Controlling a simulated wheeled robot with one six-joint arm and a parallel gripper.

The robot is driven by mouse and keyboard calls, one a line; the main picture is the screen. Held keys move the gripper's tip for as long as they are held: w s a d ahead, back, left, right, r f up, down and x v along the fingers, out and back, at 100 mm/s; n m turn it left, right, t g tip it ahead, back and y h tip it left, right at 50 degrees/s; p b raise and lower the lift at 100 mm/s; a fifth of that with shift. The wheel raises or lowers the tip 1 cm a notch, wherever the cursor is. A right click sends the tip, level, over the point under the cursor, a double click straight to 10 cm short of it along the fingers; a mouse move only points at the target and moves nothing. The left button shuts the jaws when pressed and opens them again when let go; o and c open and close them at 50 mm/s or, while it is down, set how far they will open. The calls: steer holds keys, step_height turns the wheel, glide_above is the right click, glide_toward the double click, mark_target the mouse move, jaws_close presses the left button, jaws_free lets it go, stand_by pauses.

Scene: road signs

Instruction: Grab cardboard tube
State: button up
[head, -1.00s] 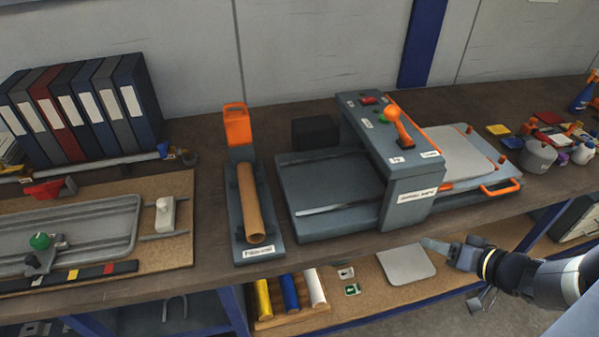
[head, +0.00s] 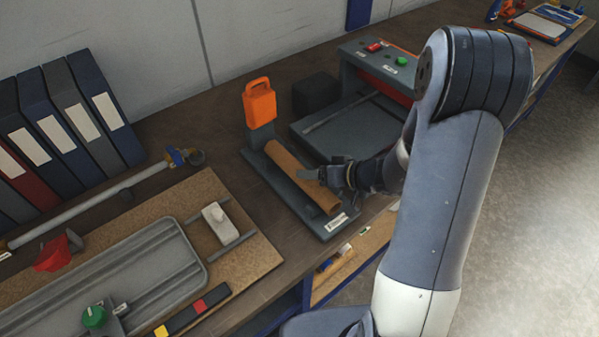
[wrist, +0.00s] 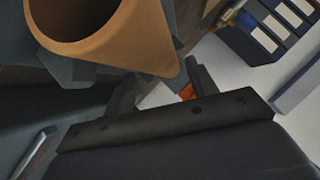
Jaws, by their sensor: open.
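The brown cardboard tube (head: 297,176) lies in a grey holder (head: 338,222) on the workbench. An orange handled block stands at the holder's far end. My gripper (head: 312,177) is at the tube's right side in the head view, close to its middle or near half. In the wrist view the tube's open end (wrist: 97,18) looms large at the upper left, beyond my gripper (wrist: 158,88). The fingers are apart with nothing held between them. Whether a finger touches the tube I cannot tell.
A grey press machine (head: 365,90) stands just right of the holder, partly behind my arm. A cork board (head: 240,262) with a metal frame lies to the left. Binders (head: 65,125) stand at the back left. The orange block (head: 259,104) rises behind the tube.

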steer(key=shift+p+x, duration=0.5)
steer(key=shift+x, duration=1.25)
steer(key=shift+s+f, duration=0.1)
steer(key=shift+f, duration=0.05)
steer(key=shift+c, duration=0.3)
steer(key=c, duration=0.7)
